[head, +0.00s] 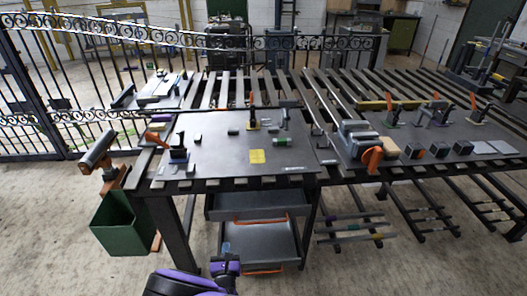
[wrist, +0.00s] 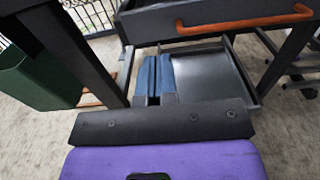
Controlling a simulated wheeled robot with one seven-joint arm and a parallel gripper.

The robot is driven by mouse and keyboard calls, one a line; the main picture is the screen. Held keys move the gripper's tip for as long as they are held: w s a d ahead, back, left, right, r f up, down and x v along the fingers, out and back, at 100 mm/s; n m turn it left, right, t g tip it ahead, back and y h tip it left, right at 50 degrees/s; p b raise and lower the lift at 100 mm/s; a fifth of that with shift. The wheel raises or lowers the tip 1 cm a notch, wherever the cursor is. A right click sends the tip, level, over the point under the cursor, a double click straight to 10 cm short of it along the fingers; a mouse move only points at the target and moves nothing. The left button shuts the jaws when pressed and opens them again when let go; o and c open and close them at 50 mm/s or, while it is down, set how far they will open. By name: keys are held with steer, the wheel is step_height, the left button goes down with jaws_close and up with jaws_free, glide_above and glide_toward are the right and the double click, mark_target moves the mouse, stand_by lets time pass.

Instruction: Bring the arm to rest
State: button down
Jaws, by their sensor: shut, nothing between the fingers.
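My arm shows purple and black at the bottom of the head view. My gripper (head: 226,247) is low in front of the workbench, beside the left side of the lower drawer (head: 262,246) in that picture. In the wrist view my gripper (wrist: 157,76) shows two blue fingers close together, shut and empty. The grey drawer floor lies behind and right of the fingers there. I cannot tell how far the fingertips are from the drawer.
A green bin (head: 120,222) hangs at the left. An orange drawer handle (wrist: 245,20) crosses the top of the wrist view. Floor is clear at lower left.

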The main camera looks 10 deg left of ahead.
steer(key=w+d+r+m+g+h, duration=0.1)
steer(key=w+d+r+m+h, duration=0.3)
steer(key=r, duration=0.4)
steer(key=w+d+r+m+g+h, duration=0.1)
steer(key=w+d+r+m+h, duration=0.35)
steer(key=r, duration=0.25)
steer(key=w+d+r+m+g+h, duration=0.1)
steer(key=w+d+r+m+h, duration=0.3)
steer(key=r, duration=0.4)
steer(key=d+r+m+g+h, duration=0.2)
steer(key=d+r+m+g, duration=0.75)
steer(key=d+r, duration=0.75)
steer(key=s+d+r+m+g+y, duration=0.2)
steer(key=s+d+r+m+y, duration=0.1)
steer(key=s+d+r+m, duration=0.4)
steer(key=s+d+r+m+g+y, duration=0.1)
steer(key=s+d+r+m+y, duration=0.3)
steer(key=d+r, duration=0.55)
steer(key=s+d+r+m+t+y, duration=0.1)
steer(key=s+d+r+m, duration=0.1)
steer(key=s, duration=0.8)
steer(key=s+d+r+m+t+y, duration=0.2)
steer(key=s+d+r+m, duration=0.1)
steer(key=s, duration=0.7)
steer(key=shift+r+m, duration=0.3)
steer(key=shift+r, duration=0.05)
steer(key=shift+s+y, duration=0.1)
steer(key=shift+y, duration=0.15)
